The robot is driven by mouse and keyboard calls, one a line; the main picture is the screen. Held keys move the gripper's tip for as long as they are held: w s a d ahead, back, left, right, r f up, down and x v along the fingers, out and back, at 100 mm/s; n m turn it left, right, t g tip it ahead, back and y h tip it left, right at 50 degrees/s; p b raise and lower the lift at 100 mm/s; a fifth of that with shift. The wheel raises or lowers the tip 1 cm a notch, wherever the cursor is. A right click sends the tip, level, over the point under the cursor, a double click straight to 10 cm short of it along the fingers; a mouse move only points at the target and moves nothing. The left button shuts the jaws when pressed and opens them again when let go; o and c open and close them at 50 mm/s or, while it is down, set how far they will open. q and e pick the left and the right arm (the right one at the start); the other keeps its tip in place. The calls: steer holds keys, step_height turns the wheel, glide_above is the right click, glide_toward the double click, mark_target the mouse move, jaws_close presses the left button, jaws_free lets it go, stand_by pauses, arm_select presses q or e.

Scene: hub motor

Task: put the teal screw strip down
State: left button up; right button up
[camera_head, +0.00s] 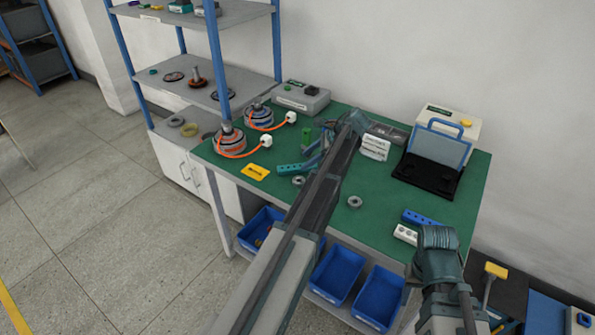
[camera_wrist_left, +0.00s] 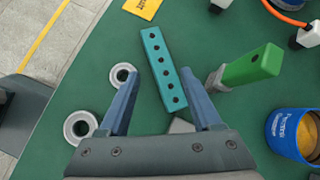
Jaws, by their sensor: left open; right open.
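The teal screw strip (camera_wrist_left: 163,68), a flat bar with a row of dark holes, appears to lie flat on the green table top. It also shows in the head view (camera_head: 288,169), left of my left gripper (camera_head: 315,155). In the left wrist view my left gripper (camera_wrist_left: 159,73) is open, one finger on each side of the strip's near end. I see gaps between strip and fingers; the gripper's height above it is unclear. The right arm shows at the lower right of the head view, but its fingertips are not visible.
A green-handled tool (camera_wrist_left: 253,67) stands close right of the strip. Two metal rings (camera_wrist_left: 80,127) lie left of my left gripper. A yellow card (camera_head: 256,172), motors with orange cables (camera_head: 230,139) and a blue strip (camera_head: 422,218) are also on the table. Blue bins (camera_head: 338,275) sit below.

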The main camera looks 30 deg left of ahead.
mark_target(299, 166)
arm_select(q)
steer(key=b+x, duration=0.2)
steer(key=x, duration=0.1)
steer(key=b+x, duration=0.1)
steer(key=shift+w+f+b, duration=0.25)
steer(key=shift+f+b, duration=0.05)
steer(key=shift+f, duration=0.2)
steer(key=shift+a+f, duration=0.15)
steer(key=shift+c, duration=0.2)
jaws_close()
